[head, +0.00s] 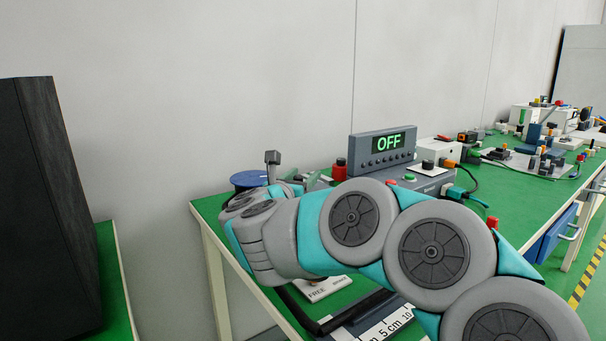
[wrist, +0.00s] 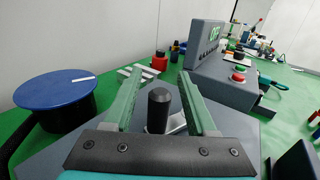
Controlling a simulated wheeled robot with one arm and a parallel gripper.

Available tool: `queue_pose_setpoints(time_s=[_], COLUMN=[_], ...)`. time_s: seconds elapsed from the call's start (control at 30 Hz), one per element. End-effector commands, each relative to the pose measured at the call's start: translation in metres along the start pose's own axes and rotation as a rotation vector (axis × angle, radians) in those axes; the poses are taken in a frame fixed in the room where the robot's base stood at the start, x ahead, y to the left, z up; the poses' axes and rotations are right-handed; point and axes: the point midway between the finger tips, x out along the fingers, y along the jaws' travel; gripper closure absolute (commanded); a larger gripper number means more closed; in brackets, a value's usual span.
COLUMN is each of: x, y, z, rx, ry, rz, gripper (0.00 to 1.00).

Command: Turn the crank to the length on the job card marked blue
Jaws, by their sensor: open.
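In the wrist view my gripper (wrist: 158,74) is open, its two green fingers spread. An upright dark knob (wrist: 158,108), which looks like the crank handle, stands between them in the picture, with a gap on each side. A pale metal part shows beside its base. A blue round disc (wrist: 55,92) with a white mark lies to the left; it also shows in the head view (head: 247,178). My arm hides most of the crank area in the head view. I cannot make out a job card marked blue in either view.
A grey display box (head: 383,146) reads OFF. Red and green buttons (wrist: 238,73) sit beside it. A white scale marked in cm (head: 388,326) and a plate reading FREE (head: 322,288) lie near the front edge. More equipment stands along the green bench; a black cabinet (head: 50,200) is at left.

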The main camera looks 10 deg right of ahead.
Motion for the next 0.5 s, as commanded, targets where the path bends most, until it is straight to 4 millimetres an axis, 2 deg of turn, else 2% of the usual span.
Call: queue_pose_setpoints(time_s=[0.3,0.5], x=[0.0029,0.0028], y=[0.0006,0.0006], z=[-0.0004,-0.0002], rx=[0.0,0.0], ry=[0.001,0.001], rz=[0.002,0.002], gripper=[0.43,0.66])
